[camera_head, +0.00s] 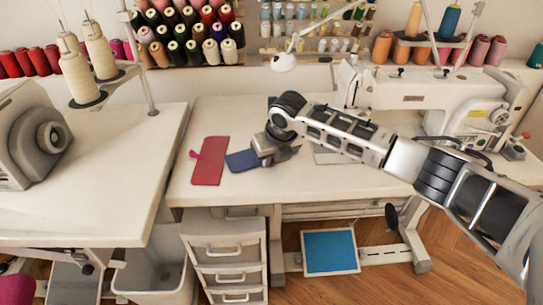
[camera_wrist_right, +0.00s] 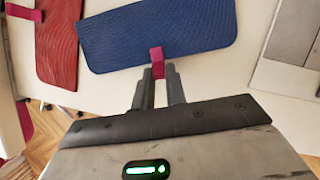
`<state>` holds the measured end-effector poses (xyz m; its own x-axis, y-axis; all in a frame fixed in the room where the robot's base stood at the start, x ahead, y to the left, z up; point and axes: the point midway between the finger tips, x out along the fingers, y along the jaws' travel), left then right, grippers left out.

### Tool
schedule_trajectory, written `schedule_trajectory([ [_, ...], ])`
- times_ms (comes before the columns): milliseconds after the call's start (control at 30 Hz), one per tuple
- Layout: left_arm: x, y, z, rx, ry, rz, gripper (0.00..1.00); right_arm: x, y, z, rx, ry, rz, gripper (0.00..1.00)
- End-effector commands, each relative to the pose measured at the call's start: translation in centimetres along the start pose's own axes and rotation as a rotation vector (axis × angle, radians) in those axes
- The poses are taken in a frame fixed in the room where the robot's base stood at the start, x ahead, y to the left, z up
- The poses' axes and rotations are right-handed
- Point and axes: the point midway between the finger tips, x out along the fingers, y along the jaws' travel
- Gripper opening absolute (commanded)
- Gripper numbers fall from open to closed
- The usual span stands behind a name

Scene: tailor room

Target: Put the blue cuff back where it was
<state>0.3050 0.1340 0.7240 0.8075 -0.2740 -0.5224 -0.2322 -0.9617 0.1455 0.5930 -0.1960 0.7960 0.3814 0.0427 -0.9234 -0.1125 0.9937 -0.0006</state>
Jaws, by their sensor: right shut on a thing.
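The blue cuff (camera_head: 241,160) lies at the middle of the white sewing table, partly hidden by my right gripper in the head view. In the right wrist view the blue cuff (camera_wrist_right: 150,30) spreads out in front of the fingers, with a small pink tab (camera_wrist_right: 156,54) at its near edge. My right gripper (camera_wrist_right: 157,72) is shut on that tab; in the head view the right gripper (camera_head: 275,155) is low over the cuff's right end. The red cuff (camera_head: 209,161) lies to the left of the blue one, with a pink tab on its left edge. My left gripper is not in view.
A white sewing machine (camera_head: 430,95) stands at the right of the table. A drawer unit (camera_head: 228,255) stands below the table's front left. Another table (camera_head: 90,190) with a grey machine (camera_head: 40,135) is on the left. The table front by the cuffs is clear.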

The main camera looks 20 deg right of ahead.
Motion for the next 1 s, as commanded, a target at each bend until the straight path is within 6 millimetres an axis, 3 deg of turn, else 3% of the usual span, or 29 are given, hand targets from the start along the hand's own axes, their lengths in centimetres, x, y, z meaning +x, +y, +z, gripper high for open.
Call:
schedule_trajectory([
  [33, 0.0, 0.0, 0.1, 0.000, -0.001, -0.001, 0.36, 0.1, 0.0, 0.0, 0.000, 0.000, 0.000, 0.19],
  [100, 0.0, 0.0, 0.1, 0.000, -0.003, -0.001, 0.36, 0.1, 0.0, 0.0, 0.000, 0.000, 0.000, 0.35],
  [467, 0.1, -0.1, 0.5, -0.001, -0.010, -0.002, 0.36, -0.5, 0.0, 0.2, 0.000, -0.003, 0.001, 0.35],
  [1000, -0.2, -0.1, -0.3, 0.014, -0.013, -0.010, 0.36, -10.7, 0.0, 0.3, 0.000, -0.002, 0.000, 0.35],
])
